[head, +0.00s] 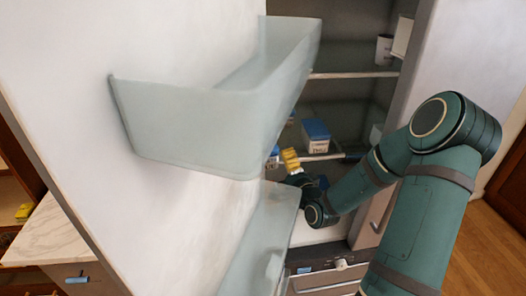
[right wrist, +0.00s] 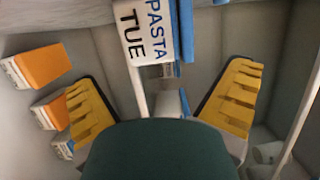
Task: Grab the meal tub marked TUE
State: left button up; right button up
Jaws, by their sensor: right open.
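In the right wrist view, a tub with a white label reading PASTA TUE (right wrist: 143,32) and a blue lid edge shows at the top. It lies sideways in the picture, ahead of the gap between the two yellow fingers. My right gripper (right wrist: 160,80) is open with nothing between its fingers. In the head view, a blue-lidded tub with a white label (head: 316,137) sits on a fridge shelf; its print is too small to read. My right gripper (head: 291,161) is just left of and below it. My left gripper is not in view.
The open fridge door fills the left, with an upper bin (head: 190,120) and lower bin (head: 262,240) jutting close to my right gripper. A white cup (head: 383,48) stands on the upper shelf.

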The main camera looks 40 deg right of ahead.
aim_at(278, 160)
jog(key=x, duration=0.5)
jog(key=shift+w, duration=0.3)
jog(key=c, duration=1.1)
jog(key=shift+c, duration=0.2)
